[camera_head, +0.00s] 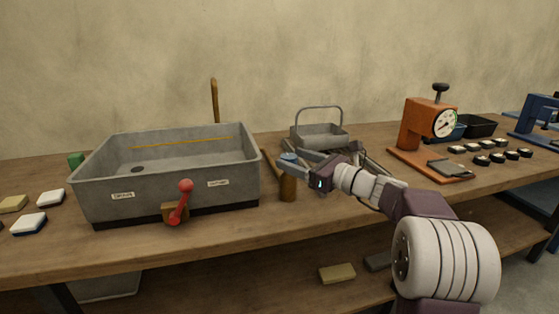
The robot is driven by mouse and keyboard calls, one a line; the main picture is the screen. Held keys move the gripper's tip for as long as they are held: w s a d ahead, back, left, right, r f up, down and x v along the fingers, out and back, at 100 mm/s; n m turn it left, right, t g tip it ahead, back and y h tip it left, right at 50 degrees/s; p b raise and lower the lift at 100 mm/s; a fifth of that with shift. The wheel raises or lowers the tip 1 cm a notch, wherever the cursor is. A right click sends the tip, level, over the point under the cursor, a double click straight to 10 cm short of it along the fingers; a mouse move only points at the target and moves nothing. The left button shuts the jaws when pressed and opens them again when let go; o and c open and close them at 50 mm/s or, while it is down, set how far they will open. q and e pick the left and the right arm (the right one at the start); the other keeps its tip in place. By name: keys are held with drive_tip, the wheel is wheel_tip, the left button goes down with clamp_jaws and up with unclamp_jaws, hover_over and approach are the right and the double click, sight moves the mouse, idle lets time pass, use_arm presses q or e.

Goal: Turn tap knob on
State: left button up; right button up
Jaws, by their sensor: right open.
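A thin brown spout (214,101) rises behind the basin. My right gripper (298,165) is open at the blue cap, with its fingers pointing left. I cannot tell whether the fingers touch the cap; they partly overlap it in the picture. My left gripper is out of view.
A red-knobbed lever (180,200) sticks out from the basin's front. A grey handled basket (319,134) stands behind my right gripper. An orange dial press (429,132) and several small round pieces (490,151) lie to the right. Pale blocks (29,223) lie left.

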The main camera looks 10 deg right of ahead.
sight(286, 154)
drive_tip(key=x, duration=0.5)
drive_tip(key=shift+w+a+b, duration=0.15)
drive_tip(key=shift+w+b, duration=0.05)
drive_tip(key=shift+b, duration=0.15)
drive_tip(key=c, duration=1.4)
drive_tip(key=shift+o, duration=0.2)
drive_tip(key=m+t+h+b, duration=0.1)
drive_tip(key=m+h+b, duration=0.1)
drive_tip(key=h+b, duration=0.1)
drive_tip(key=d+m+t+h+b, duration=0.1)
drive_tip(key=m+h+b, duration=0.1)
drive_tip(key=h+b, duration=0.1)
drive_tip(key=m+t+h+b, duration=0.1)
drive_tip(key=m+h+b, duration=0.2)
drive_tip(key=h+b, duration=0.1)
drive_tip(key=shift+w+d+f+b, duration=0.3)
drive_tip(key=shift+f+b, duration=0.1)
drive_tip(key=shift+b, duration=0.45)
drive_tip(key=m+h, duration=0.1)
drive_tip(key=m+h+b, duration=0.1)
drive_tip(key=h, duration=0.1)
drive_tip(key=shift+d+r+b, duration=0.2)
drive_tip(key=shift+b, duration=0.1)
drive_tip(key=shift+d+r+m+h, duration=0.1)
drive_tip(key=shift+d+m+h, duration=0.2)
drive_tip(key=shift+m+h, duration=0.7)
drive_tip(key=shift+s+h, duration=0.1)
drive_tip(key=shift+h, duration=0.3)
